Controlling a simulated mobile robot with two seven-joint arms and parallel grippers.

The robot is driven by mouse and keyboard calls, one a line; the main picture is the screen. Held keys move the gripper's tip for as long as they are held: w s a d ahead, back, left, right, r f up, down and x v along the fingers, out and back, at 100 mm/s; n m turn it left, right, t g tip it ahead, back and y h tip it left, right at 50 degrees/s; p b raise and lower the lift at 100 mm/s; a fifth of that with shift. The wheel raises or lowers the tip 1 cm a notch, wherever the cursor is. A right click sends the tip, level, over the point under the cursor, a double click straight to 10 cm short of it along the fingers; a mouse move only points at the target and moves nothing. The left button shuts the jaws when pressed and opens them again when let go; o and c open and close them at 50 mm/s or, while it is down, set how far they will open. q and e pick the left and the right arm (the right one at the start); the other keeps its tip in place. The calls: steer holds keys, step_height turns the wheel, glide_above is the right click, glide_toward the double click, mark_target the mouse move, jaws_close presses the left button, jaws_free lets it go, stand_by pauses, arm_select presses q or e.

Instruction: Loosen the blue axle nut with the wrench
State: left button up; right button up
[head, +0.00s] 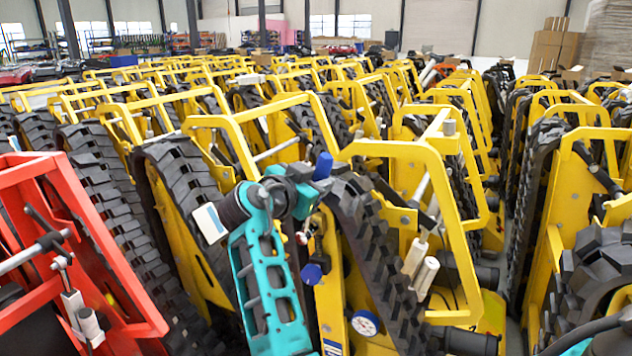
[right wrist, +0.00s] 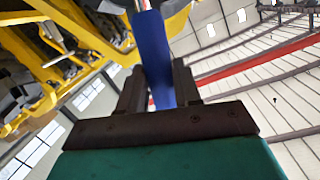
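My teal right arm rises from the bottom middle of the head view. Its dark right gripper (head: 303,178) is beside the yellow carrier frames. In the right wrist view, the two dark fingers (right wrist: 160,90) stand close on both sides of a blue handle (right wrist: 153,55), apparently the wrench. The handle's blue end (head: 322,166) also shows in the head view. The wrench's jaw is not clear. A small blue round part (head: 312,273), which looks like the axle nut, is on the yellow carrier below the gripper, apart from it. My left gripper is not in view.
Yellow tracked carriers (head: 405,150) with black rubber tracks (head: 375,260) stand packed closely all round. A red frame (head: 110,250) is at the left. A white dial with a blue rim (head: 365,323) sits low, right of the arm. Little free room shows between the machines.

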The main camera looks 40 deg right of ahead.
jaws_close()
steer(key=shift+d+r+p, duration=0.15)
steer(key=shift+d+p, duration=0.05)
steer(key=shift+p, duration=0.1)
steer(key=shift+a, duration=0.15)
steer(key=shift+f+b+v, duration=0.15)
steer(key=shift+b+v, duration=0.15)
steer(key=shift+v, duration=0.5)
steer(key=shift+f+b+v, duration=0.15)
steer(key=shift+b+v, duration=0.1)
steer(key=shift+v, duration=0.6)
steer(key=shift+s, duration=0.1)
